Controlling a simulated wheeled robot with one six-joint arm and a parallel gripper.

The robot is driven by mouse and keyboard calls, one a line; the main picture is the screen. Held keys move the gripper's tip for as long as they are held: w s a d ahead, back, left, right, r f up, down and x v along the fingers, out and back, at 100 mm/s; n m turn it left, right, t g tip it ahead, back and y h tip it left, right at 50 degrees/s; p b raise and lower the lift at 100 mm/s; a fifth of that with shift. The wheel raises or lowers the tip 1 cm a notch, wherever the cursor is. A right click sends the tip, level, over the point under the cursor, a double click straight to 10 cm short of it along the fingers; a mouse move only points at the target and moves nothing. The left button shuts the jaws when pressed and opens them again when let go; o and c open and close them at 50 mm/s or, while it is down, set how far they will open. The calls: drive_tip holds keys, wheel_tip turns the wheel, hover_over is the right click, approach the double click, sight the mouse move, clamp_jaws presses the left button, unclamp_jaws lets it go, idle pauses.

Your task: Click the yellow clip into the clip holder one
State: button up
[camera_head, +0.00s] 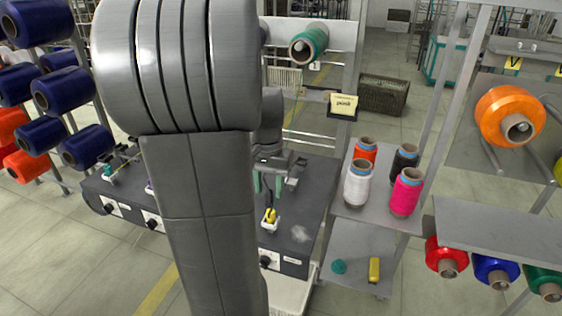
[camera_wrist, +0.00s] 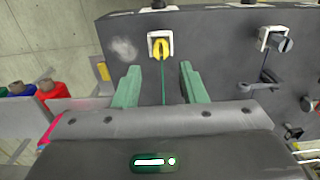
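The yellow clip (camera_head: 270,214) sits at a white square holder (camera_head: 267,227) on the dark machine top, toward its front right. In the wrist view the clip (camera_wrist: 161,48) lies within the white holder frame (camera_wrist: 151,37), and a thin green thread runs from it toward my gripper. I cannot tell whether the clip is fully seated. My gripper (camera_wrist: 157,83) has its two green fingers wide apart with nothing between them but the thread. The fingers are short of the clip, not touching it. In the head view my gripper (camera_head: 268,183) is behind the clip, partly hidden by my arm.
The machine top (camera_head: 315,205) carries another holder with a black part (camera_wrist: 275,40) to the right in the wrist view. A side shelf (camera_head: 375,205) holds several thread cones. A green bobbin (camera_head: 309,43) hangs above. Blue and orange spools fill the left rack.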

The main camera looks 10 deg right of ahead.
sight(271, 211)
drive_tip(key=shift+w+d, duration=0.25)
drive_tip(key=shift+w, duration=0.2)
drive_tip(key=shift+s+a+f+b, duration=0.15)
drive_tip(key=shift+f+b, duration=0.4)
drive_tip(key=shift+b, duration=0.1)
wheel_tip(271, 211, down, 8)
drive_tip(key=b, duration=0.5)
drive_tip(key=shift+r+b, duration=0.15)
drive_tip(key=shift+b, duration=0.15)
clamp_jaws()
wheel_tip(271, 211, up, 5)
drive_tip(key=p, duration=0.4)
drive_tip(key=shift+f, duration=0.2)
